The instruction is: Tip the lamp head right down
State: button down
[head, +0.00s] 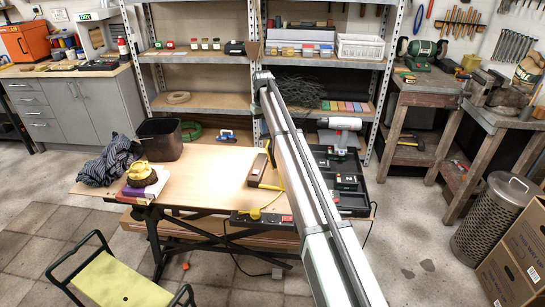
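A white cylinder on a short stand (340,123) at the back right of the workbench looks like the lamp head. It lies roughly level, its rounded end to the right, above the black tray. My long grey arm crosses the head view from the bottom right up to its far end (263,78), in front of the shelves and left of the white cylinder. No finger can be made out there, so I cannot tell how the gripper stands. It shows no contact with the lamp. The arm hides part of the bench.
The wooden workbench (215,165) carries a black bin (160,139), a striped cloth (109,161) and a yellow object (141,174) at left. A black tray (351,200) with small boxes lies at right. Yellow-handled tools (268,187) lie near the arm. The bench's middle left is clear.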

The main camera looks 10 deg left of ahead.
notch_tip(320, 180, up, 6)
jog(key=shift+a+r, duration=0.15)
jog(key=shift+r, duration=0.05)
dwell(0.7)
jog(key=s+d+f+g+y, duration=0.1)
jog(key=s+d+f, duration=0.2)
jog(key=s+f, duration=1.2)
jog(key=s+d+f+g+y, duration=0.1)
jog(key=s+d+f, duration=0.3)
jog(key=s+f, duration=1.1)
jog(key=s+d+f+m+g+h, duration=0.1)
jog(key=s+d+f+m, duration=0.1)
jog(key=s+d+f, duration=0.7)
jog(key=s+d+f+m+g, duration=0.1)
jog(key=s+d+f+m, duration=0.1)
jog(key=s+d+f, duration=0.65)
jog(key=s+d+f+g, duration=0.1)
jog(key=s+d+f, duration=0.1)
jog(key=s, duration=0.6)
jog(key=s+d+f+m+g, duration=0.1)
jog(key=s+d+f, duration=0.2)
jog(key=s, duration=0.6)
jog(key=s+d+f+m+h, duration=0.1)
jog(key=s+d+f, duration=0.1)
jog(key=s+f, duration=0.3)
jog(key=s, duration=0.4)
jog(key=shift+d+g, duration=0.15)
jog(key=shift+g, duration=0.25)
